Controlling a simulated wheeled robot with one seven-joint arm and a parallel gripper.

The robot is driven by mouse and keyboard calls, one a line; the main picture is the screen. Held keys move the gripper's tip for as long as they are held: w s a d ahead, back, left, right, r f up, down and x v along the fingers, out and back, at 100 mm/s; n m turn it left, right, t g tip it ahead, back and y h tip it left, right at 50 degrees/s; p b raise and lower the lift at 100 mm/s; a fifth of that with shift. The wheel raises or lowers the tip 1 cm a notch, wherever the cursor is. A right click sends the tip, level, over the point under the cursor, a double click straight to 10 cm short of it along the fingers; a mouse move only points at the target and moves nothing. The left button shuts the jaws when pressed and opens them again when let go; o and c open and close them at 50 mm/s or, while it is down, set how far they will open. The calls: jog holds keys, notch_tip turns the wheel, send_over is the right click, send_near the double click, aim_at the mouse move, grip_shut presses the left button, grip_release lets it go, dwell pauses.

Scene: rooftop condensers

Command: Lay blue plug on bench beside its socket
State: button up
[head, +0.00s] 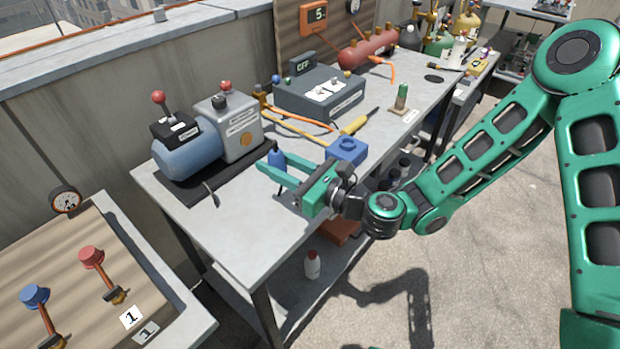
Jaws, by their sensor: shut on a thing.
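My gripper (273,162) reaches over the bench (237,232) from the right, its two green fingers pointing left. It is shut on the blue plug (277,158), which is upright between the fingertips. The fingers hide part of the plug, and I cannot tell how far its lower end is above the bench top. The blue socket (346,149) is a square block with a round opening on top. It sits on the bench to the right of the plug, apart from it, just behind my gripper's body.
A blue-and-grey pump (190,154) stands on a black mat left of the plug. A yellow-handled screwdriver (356,124) and a grey labelled box (319,92) lie behind the socket. A green-topped post (402,96) stands farther right. The bench's near-left top is clear.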

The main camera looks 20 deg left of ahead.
jog(key=w+d+f, duration=0.1)
jog(key=w+f, duration=0.1)
jog(key=w, duration=0.1)
jog(key=w+d+f, duration=0.2)
jog(key=w, duration=0.1)
jog(key=w+d+f, duration=0.1)
jog(key=w+f, duration=0.1)
jog(key=shift+w+d, duration=0.3)
jog(key=shift+w, duration=0.1)
jog(key=shift+f, duration=1.95)
jog(key=o, duration=1.1)
jog(key=v, duration=1.2)
jog(key=shift+r, duration=0.1)
